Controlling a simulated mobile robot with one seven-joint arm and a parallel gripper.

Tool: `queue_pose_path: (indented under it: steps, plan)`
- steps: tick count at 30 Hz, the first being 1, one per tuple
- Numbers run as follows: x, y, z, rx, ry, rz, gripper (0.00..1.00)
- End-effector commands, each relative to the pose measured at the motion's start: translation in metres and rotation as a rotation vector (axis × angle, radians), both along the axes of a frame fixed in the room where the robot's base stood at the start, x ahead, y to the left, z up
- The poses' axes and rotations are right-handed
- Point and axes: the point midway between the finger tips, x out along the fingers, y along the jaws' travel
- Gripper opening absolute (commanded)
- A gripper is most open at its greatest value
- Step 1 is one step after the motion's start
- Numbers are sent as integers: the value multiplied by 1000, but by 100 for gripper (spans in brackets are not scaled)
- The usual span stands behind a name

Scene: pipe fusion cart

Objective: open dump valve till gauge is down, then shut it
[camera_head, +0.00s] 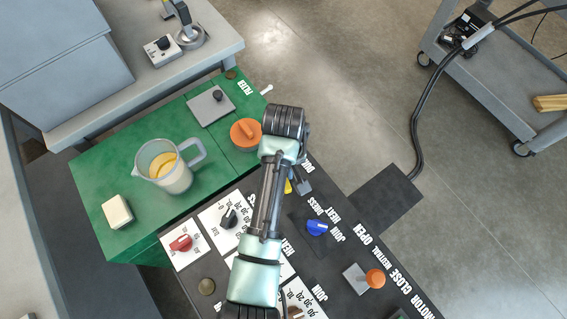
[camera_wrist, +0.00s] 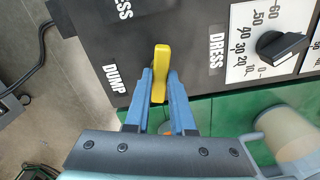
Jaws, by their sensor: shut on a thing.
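The dump valve's yellow handle (camera_wrist: 160,66) stands beside the white DUMP label on the black panel in the wrist view. My gripper (camera_wrist: 160,82) is shut on this handle, with a blue finger on each side of it. In the head view only a small bit of the yellow handle (camera_head: 288,187) shows beside my arm. My arm hides part of the panel there. I cannot make out a pressure gauge with a needle in either view. A white dial plate (camera_wrist: 240,62) with a black knob lies right of the DRESS label.
The black panel also bears a red knob (camera_head: 181,243), a blue knob (camera_head: 317,227) and an orange-topped lever (camera_head: 375,279). A pitcher (camera_head: 168,166), a pale block (camera_head: 117,211) and an orange knob (camera_head: 246,134) are on the green top. A grey cart (camera_head: 483,75) stands far right.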

Motion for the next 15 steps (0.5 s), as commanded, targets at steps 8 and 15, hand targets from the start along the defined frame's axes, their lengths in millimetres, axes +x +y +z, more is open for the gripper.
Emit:
queue_pose_path:
  steps: [8, 15]
  plan:
    - [-1, -1, 3, -1, 6, -260, 0]
    - [-1, -1, 3, -2, 5, -488, 0]
